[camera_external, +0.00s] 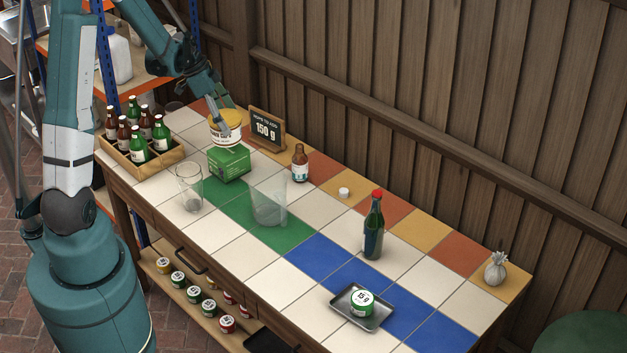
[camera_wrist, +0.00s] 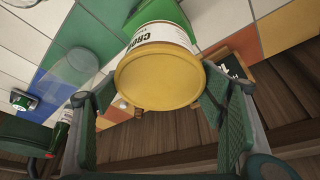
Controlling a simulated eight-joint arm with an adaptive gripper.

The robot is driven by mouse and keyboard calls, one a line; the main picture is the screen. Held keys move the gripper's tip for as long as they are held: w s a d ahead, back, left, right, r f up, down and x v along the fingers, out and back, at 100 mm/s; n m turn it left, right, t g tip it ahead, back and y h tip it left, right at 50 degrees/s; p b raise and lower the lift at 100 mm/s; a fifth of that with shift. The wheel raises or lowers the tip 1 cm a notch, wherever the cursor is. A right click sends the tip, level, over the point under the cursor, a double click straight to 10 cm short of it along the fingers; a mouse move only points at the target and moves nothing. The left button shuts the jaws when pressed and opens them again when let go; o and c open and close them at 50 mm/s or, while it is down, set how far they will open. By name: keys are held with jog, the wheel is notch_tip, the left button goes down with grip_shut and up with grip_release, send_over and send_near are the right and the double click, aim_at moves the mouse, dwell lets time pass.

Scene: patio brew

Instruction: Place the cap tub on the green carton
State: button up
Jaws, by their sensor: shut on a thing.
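The cap tub (camera_external: 226,134) is white with dark lettering and a yellow lid. It is upright, directly over the green carton (camera_external: 229,166); I cannot tell whether its base touches the carton's top. My gripper (camera_external: 226,117) is shut on the tub, reaching down to it from the upper left. In the wrist view, the yellow lid of the tub (camera_wrist: 160,80) faces the camera between my two fingers (camera_wrist: 157,92). Part of the green carton (camera_wrist: 142,11) shows behind the tub; the rest is hidden.
A bottle crate (camera_external: 153,163) stands left of the carton. A sign reading 150 g (camera_external: 266,130) and a brown bottle (camera_external: 300,163) stand right of it. Clear glasses (camera_external: 190,187) (camera_external: 268,203) stand in front. A green bottle (camera_external: 373,228) and a tray (camera_external: 345,305) are farther right.

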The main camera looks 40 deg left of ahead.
jog(key=shift+f, duration=2.05)
jog(key=shift+f+b, duration=0.2)
jog(key=shift+b, duration=0.1)
jog(key=o, duration=1.1)
jog(key=shift+r, duration=0.25)
jog(key=shift+p+v, duration=0.5)
jog(key=shift+v, duration=5.45)
